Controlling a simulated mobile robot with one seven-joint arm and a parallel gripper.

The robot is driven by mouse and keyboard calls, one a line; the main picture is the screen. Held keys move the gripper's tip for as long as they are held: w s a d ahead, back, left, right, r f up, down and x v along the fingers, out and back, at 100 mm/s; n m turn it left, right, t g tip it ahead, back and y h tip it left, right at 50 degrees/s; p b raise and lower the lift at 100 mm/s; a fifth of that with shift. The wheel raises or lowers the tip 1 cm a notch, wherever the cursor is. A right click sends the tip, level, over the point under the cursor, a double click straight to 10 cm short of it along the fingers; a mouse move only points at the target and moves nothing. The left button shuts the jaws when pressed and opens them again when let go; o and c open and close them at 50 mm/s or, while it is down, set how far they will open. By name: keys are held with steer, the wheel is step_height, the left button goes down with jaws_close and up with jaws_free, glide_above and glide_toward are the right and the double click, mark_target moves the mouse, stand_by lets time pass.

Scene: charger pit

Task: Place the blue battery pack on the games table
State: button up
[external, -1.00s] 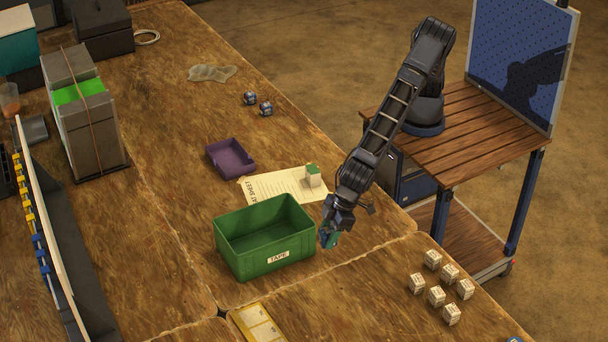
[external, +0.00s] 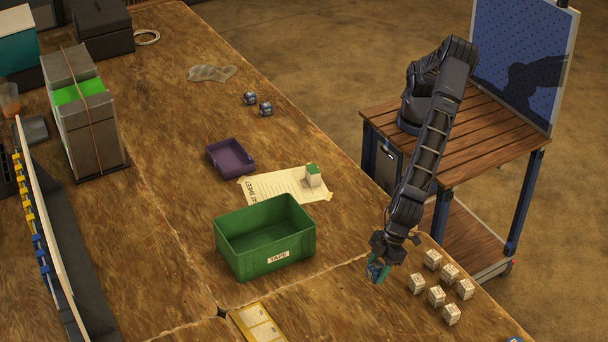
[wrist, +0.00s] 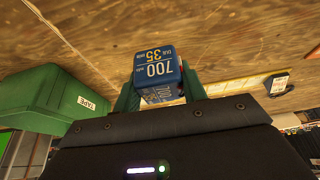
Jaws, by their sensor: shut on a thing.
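The blue battery pack (wrist: 154,68) is a small block with white and yellow print reading 700 and 35. In the wrist view it sits between the two green fingers of my gripper (wrist: 157,84), which are shut on it. In the external view my gripper (external: 377,270) points down over the near right part of the wooden table (external: 180,265), left of a group of white packs. The pack (external: 375,272) shows there only as a small blue patch, mostly hidden by the fingers. I cannot tell the gap beneath it.
A green bin (external: 297,247) labelled TAPE stands left of my gripper. Several white packs (external: 437,296) stand close to its right.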

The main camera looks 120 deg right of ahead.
mark_target(368, 305)
step_height(368, 305, down, 11)
steer(key=shift+f, duration=0.2)
stand_by(0.4)
steer(key=shift+f, duration=0.15)
steer(key=o, duration=1.1)
steer(key=v, duration=1.2)
